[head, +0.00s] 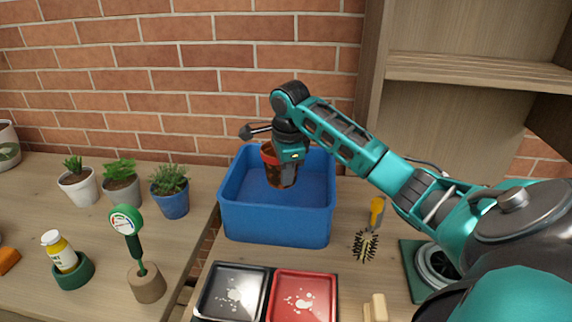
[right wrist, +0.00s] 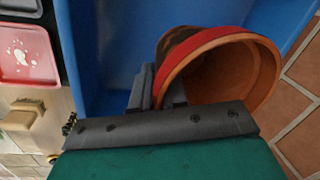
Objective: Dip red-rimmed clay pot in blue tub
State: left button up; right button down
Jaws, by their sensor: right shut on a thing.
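The clay pot (head: 281,170) has a red rim and a darker brown body. It is inside the blue tub (head: 276,226), above or near the tub's floor; I cannot tell whether it touches. My right gripper (head: 287,150) is shut on the pot's rim and wall. In the right wrist view the pot (right wrist: 232,75) shows its open mouth and empty-looking orange inside, tilted in that picture, with the gripper fingers (right wrist: 160,88) at its left edge. My left gripper is not in view.
A tray with a black section (head: 233,292) and a red section (head: 303,296) lies in front of the tub. A brush (head: 365,246) lies to its right. Potted plants (head: 170,192), a gauge (head: 127,220) and a yellow bottle (head: 60,252) stand left. A brick wall is behind.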

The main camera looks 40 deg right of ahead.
jog(key=shift+f, duration=1.55)
jog(key=shift+f+b, duration=0.35)
jog(key=shift+f, duration=2.25)
jog(key=shift+p, duration=0.6)
jog(key=shift+f, duration=0.1)
